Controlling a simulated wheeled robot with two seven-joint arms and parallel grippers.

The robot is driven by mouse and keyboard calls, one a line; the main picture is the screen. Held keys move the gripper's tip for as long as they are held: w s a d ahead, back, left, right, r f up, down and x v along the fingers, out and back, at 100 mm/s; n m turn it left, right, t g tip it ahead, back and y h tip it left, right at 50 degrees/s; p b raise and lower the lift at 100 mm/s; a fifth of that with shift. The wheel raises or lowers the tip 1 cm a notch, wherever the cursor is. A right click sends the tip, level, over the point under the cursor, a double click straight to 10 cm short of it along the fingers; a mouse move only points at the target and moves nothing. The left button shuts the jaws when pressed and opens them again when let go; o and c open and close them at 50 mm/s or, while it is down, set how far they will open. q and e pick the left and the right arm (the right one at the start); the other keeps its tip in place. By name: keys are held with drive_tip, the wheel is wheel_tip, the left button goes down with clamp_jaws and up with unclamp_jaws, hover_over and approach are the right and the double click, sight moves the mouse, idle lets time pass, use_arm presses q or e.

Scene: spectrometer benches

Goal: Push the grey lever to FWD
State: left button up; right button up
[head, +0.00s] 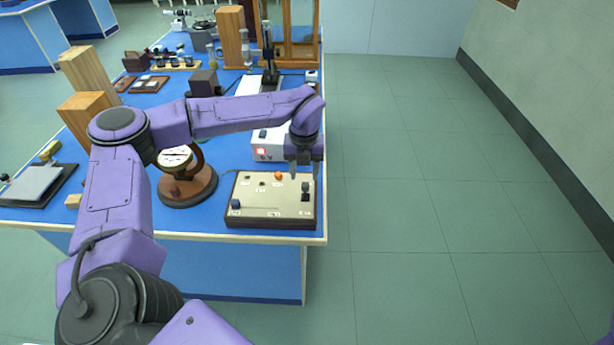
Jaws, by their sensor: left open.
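A beige control panel (268,210) in a dark frame lies at the near right corner of the blue bench. A small dark control (305,188) stands at its right side. It may be the grey lever, but its position and the FWD label are too small to read. My left gripper (305,172) points down just above this dark control, fingers apart and empty. I cannot tell whether it touches the control. An orange knob (278,175) and another dark control (236,204) are also on the panel. My right gripper is out of view.
A white box with a red light (265,152) stands behind the panel. A round dial instrument on a wooden base (188,188) stands to its left. Wooden blocks (88,112) and instruments crowd the bench's left and back. The floor right of the bench is clear.

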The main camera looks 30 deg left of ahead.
sight(305, 184)
use_arm(q)
drive_tip(key=f, duration=0.4)
drive_tip(key=shift+w+f+p, duration=0.35)
drive_tip(key=shift+s+r, duration=0.1)
clamp_jaws()
